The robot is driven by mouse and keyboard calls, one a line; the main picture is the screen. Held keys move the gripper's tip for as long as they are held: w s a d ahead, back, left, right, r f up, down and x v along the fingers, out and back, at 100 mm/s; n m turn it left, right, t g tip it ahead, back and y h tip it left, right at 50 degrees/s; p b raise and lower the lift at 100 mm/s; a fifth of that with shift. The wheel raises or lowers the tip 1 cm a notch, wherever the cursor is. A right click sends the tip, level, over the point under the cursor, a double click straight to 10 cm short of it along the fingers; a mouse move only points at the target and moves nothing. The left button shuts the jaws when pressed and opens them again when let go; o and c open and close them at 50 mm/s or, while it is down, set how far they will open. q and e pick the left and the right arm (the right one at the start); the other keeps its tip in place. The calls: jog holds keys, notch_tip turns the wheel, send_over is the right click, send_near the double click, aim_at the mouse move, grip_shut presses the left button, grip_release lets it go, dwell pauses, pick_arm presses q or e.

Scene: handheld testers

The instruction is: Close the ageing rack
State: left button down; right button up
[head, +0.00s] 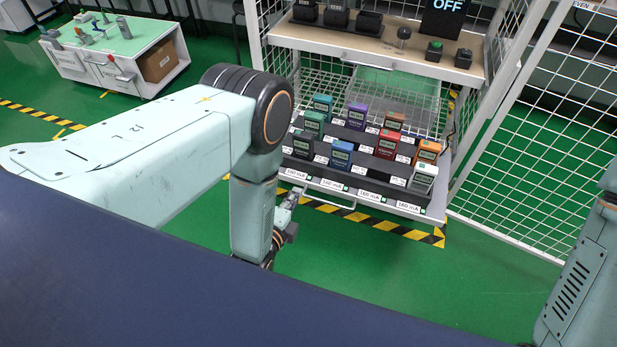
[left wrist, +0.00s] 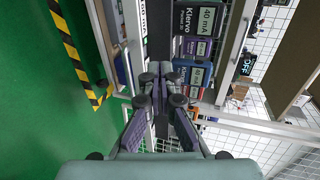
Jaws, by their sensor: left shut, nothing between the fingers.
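The ageing rack (head: 258,70) is a white frame with wire-mesh sides, standing beyond my left arm. Its low tray (head: 437,213) sticks out at the front and bears stepped dark rows of coloured testers, including a blue one (head: 341,155) and a red one (head: 387,144). Labels and a thin handle bar (head: 318,198) run along the tray's front. My left gripper (head: 291,200) is shut and empty near the tray's front left part. In the left wrist view the closed fingers (left wrist: 167,72) are in front of the tray and its testers; contact cannot be told. My right gripper is out of view.
An upper shelf (head: 340,38) holds dark devices and an OFF display (head: 444,18). Yellow-black floor tape (head: 385,224) runs under the tray. A white cart (head: 150,62) stands at the back left. Green floor before the rack is clear.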

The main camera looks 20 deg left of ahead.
aim_at(311, 167)
pick_arm(q)
jog(key=b+x, duration=0.1)
jog(key=x, duration=0.1)
jog(key=b+x, duration=0.1)
jog(key=x, duration=0.2)
jog(key=b+x, duration=0.1)
jog(key=x, duration=0.2)
jog(key=shift+w+r, duration=0.25)
jog(key=shift+w, duration=0.45)
jog(key=shift+w+r, duration=0.1)
jog(key=shift+w, duration=0.1)
